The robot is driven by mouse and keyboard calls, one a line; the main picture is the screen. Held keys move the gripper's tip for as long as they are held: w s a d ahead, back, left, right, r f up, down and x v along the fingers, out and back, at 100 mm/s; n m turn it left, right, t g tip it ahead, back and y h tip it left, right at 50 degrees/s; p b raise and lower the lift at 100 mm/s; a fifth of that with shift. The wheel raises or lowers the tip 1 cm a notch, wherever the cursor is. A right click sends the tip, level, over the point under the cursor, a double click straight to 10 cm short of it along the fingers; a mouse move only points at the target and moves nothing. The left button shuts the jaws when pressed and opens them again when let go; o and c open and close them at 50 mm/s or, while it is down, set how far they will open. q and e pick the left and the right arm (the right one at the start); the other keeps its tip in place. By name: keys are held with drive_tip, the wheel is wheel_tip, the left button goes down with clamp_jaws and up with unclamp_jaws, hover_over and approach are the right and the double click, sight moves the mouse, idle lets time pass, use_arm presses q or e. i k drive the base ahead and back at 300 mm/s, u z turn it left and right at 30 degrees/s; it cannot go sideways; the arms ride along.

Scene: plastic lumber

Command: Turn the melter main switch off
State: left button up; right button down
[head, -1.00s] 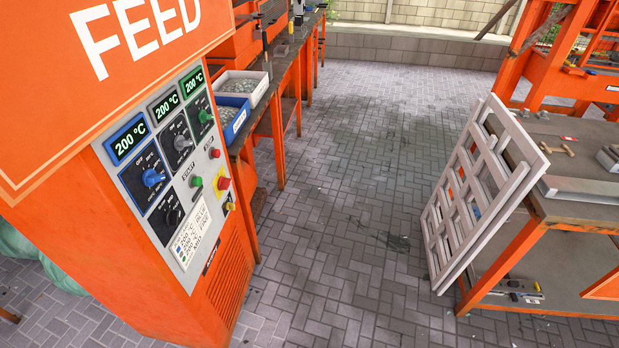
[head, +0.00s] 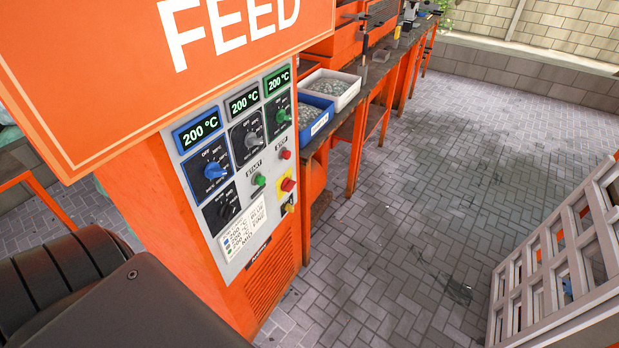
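The orange melter (head: 265,290) stands at left of centre in the head view, with a grey control panel (head: 225,262) on its face. A red rotary switch on a yellow plate (head: 287,184) sits at the panel's right side; it looks like the main switch, but its label and exact setting are too small to read. Above it are a red stop button (head: 285,154) and a green start button (head: 260,180). A brass-coloured part (head: 290,208) sits just below. Three displays (head: 197,129) read 200 °C over blue, grey and green knobs. Neither gripper is in view.
The orange FEED hopper (head: 130,85) overhangs the panel at upper left. A workbench with a blue bin (head: 318,128) and a white bin (head: 345,95) stands behind the melter. A grey lattice panel (head: 560,270) leans at right. The paved floor (head: 400,240) between is clear.

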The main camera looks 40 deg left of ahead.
sight(288, 184)
drive_tip(key=i, duration=3.6)
drive_tip(key=u, duration=3.15)
